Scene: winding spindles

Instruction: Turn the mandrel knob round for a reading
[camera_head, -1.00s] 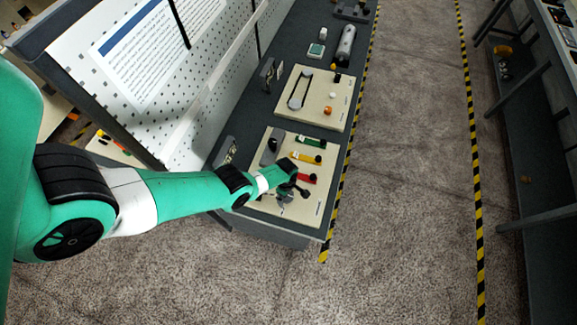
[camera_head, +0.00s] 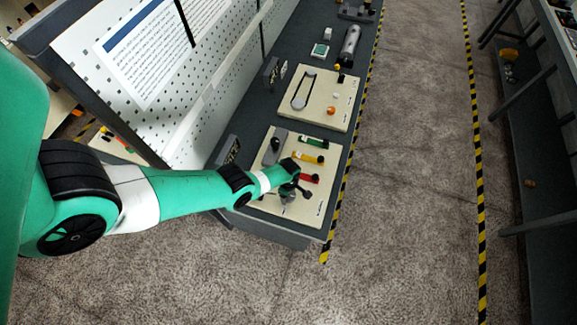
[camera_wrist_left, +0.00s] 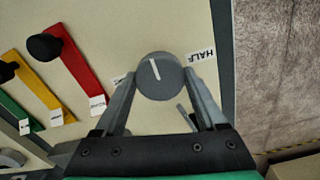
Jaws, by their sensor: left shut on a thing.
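The mandrel knob (camera_wrist_left: 160,76) is a round grey knob with a white pointer line on its top face. In the left wrist view the line stands nearly upright, tilted slightly to the left. My left gripper (camera_wrist_left: 161,88) is shut on the knob, with one finger on each side of it. A label reading HALF (camera_wrist_left: 202,55) lies to the upper right of the knob. Another label (camera_wrist_left: 120,79) at its left is partly hidden by a finger. In the head view my left gripper (camera_head: 292,192) is over the near cream board (camera_head: 309,210) and hides the knob. My right gripper is not in view.
Red (camera_wrist_left: 77,62), yellow (camera_wrist_left: 37,86) and green (camera_wrist_left: 17,111) levers with black knobs sit left of the gripper in the wrist view. A second board (camera_head: 342,115) with a belt loop lies farther along the bench.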

